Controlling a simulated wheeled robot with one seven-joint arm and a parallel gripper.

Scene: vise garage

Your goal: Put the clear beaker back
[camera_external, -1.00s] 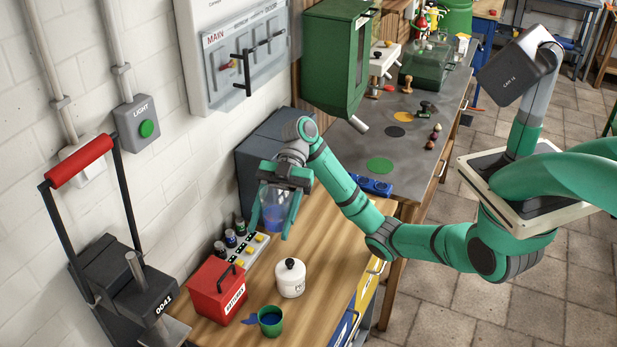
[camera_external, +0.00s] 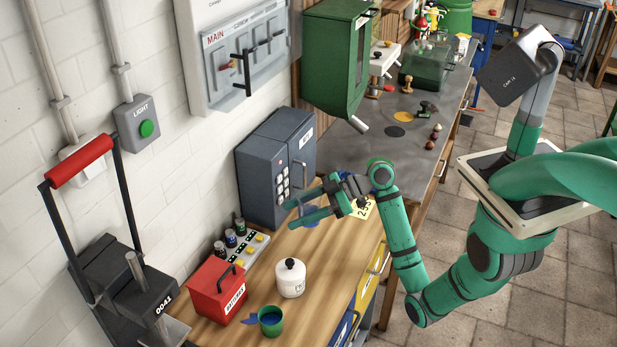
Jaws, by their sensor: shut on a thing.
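My gripper (camera_external: 290,214) is low over the wooden bench, in front of the dark safe, with its fingers pointing left. It is shut on the clear beaker, whose outline is hard to make out between the fingers. A blue patch (camera_external: 311,223) shows by the lower finger. I cannot tell whether it is seen through the beaker or lies on the bench.
The grey safe (camera_external: 272,172) stands behind my gripper. A bottle rack (camera_external: 243,247), red battery box (camera_external: 217,291), white lidded jar (camera_external: 291,279) and green cup (camera_external: 271,320) stand toward the front. A yellow number card (camera_external: 364,209) lies right of my gripper.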

